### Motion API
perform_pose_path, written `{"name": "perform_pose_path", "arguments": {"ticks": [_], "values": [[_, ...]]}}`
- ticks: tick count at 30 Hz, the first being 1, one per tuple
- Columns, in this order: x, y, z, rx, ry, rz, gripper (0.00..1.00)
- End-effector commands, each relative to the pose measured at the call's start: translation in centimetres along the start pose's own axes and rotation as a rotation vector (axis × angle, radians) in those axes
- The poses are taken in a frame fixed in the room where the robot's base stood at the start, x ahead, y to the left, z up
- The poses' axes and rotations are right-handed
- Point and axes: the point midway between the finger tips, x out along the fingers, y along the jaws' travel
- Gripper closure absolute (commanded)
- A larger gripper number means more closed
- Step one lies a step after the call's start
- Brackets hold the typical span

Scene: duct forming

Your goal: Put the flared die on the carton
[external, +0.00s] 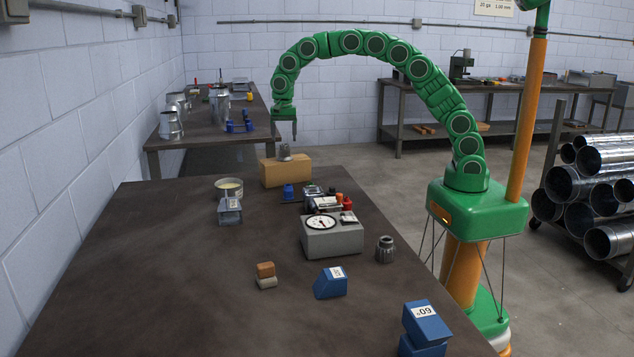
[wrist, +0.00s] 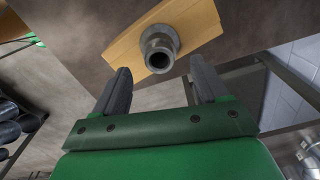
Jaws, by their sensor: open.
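The flared die (external: 284,152), a small grey piece with a narrow neck and wider base, stands upright on top of the tan carton (external: 287,175) at the table's far end. In the wrist view the die (wrist: 158,49) shows its round hollow top on the carton (wrist: 198,20). My gripper (external: 285,137) is open and empty, pointing down just above the die. In the wrist view the fingertips (wrist: 160,70) are apart, and the die lies just beyond them, clear of both fingers.
On the table (external: 150,270) stand a dial gauge box (external: 332,238), a ribbed grey die (external: 385,250), blue blocks (external: 330,283), a tin (external: 229,188) and a small brown-and-beige block (external: 266,274). A blue cylinder (external: 289,193) stands in front of the carton. The left front table is clear.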

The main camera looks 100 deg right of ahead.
Motion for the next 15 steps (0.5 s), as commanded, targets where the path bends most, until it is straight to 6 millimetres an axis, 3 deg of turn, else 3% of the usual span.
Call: {"name": "perform_pose_path", "arguments": {"ticks": [7,15], "values": [[-3.9,-0.1,0.0,0.0,0.0,-0.001,0.27],[-5.4,0.0,0.1,0.0,-0.001,0.002,0.27]]}}
